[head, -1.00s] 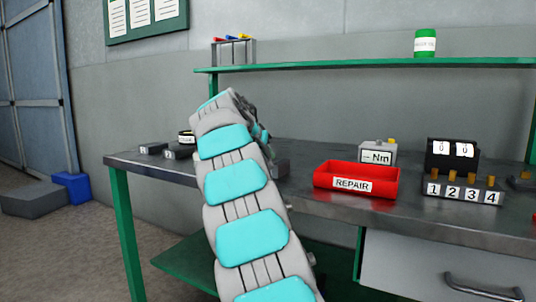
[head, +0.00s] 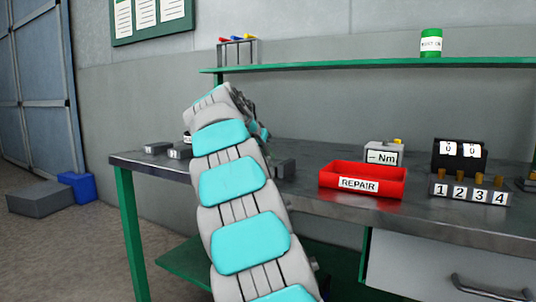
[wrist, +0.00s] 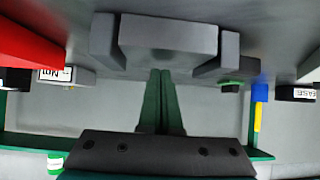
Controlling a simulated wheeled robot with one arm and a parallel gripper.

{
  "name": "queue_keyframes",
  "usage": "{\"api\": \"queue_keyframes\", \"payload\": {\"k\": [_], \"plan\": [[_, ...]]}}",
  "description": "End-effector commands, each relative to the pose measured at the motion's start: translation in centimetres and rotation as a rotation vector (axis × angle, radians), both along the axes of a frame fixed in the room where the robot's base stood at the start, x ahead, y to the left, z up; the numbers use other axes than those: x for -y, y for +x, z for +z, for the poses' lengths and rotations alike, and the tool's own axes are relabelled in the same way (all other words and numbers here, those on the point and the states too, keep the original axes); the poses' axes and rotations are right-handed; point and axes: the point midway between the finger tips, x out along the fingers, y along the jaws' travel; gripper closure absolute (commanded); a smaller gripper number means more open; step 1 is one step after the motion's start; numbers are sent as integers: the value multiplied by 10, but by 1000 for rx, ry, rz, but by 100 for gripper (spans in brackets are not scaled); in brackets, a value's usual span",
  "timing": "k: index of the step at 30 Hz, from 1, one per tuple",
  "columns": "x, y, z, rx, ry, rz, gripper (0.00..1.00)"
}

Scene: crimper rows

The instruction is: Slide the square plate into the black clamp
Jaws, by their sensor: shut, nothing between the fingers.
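My gripper (wrist: 160,74) is shut and empty in the wrist view, its dark green fingers together. Its tips are at the lower edge of a grey block (wrist: 168,36) with a dark grey piece on each side. I cannot tell whether they touch it. This may be the clamp, but it looks grey, and a part of a dark block (head: 285,168) shows beside my arm in the head view. I cannot make out a separate square plate. In the head view my arm hides most of the gripper and the bench behind it.
A red REPAIR bin (head: 362,181) stands right of my arm, with an Nm box (head: 384,152) behind and a numbered rack (head: 470,190) further right. Small dark blocks (head: 158,148) lie left. A green shelf (head: 370,67) runs above the bench (head: 300,205).

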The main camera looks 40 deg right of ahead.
Motion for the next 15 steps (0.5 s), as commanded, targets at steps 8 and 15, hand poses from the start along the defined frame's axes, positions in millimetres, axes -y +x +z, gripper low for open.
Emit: {"api": "queue_keyframes", "payload": {"k": [8, 15], "plan": [[-23, -16, 2, -2, -2, 0, 100], [-60, -34, 2, 1, -2, 0, 100]]}}
